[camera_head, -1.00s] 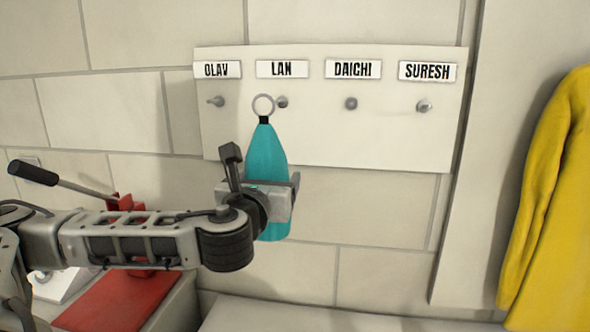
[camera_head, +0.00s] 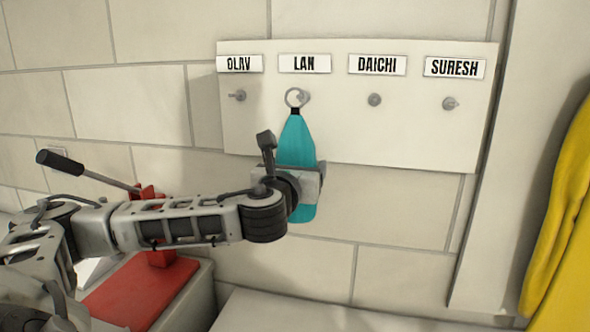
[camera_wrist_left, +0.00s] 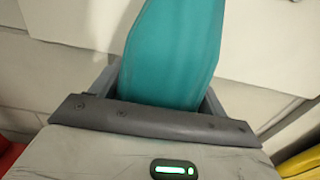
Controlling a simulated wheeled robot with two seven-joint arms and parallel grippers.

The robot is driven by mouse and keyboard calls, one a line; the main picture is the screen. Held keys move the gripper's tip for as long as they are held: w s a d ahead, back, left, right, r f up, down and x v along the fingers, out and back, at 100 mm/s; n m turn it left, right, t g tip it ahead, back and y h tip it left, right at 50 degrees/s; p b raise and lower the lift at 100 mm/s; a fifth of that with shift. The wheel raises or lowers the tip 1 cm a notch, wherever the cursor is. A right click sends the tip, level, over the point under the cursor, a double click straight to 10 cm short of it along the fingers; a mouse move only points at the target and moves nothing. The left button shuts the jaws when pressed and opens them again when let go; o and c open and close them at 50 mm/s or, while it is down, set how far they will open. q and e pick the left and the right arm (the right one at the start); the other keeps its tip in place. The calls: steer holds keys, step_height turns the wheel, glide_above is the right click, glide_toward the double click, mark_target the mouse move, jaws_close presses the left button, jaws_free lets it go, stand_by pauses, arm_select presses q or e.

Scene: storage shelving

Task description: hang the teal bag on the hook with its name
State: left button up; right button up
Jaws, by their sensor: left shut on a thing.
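The teal bag (camera_head: 296,143) hangs upright in my left gripper (camera_head: 312,184), which is shut on its lower part. The bag also fills the jaws in the left wrist view (camera_wrist_left: 174,52). A metal ring (camera_head: 290,104) at the bag's top overlaps the hook (camera_head: 302,97) under the LAN label (camera_head: 304,64). I cannot tell whether the ring is around the hook or only in front of it. No name is readable on the bag. My right gripper is not in view.
The white board (camera_head: 350,140) also has hooks under OLAV (camera_head: 239,96), DAICHI (camera_head: 375,100) and SURESH (camera_head: 450,103). A red tool with a lever (camera_head: 140,290) stands at lower left. A yellow garment (camera_head: 560,220) hangs at right.

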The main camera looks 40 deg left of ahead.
arm_select(q)
steer(key=x, duration=0.3)
steer(key=shift+a+f, duration=0.1)
steer(key=shift+w, duration=0.1)
stand_by(0.5)
stand_by(0.5)
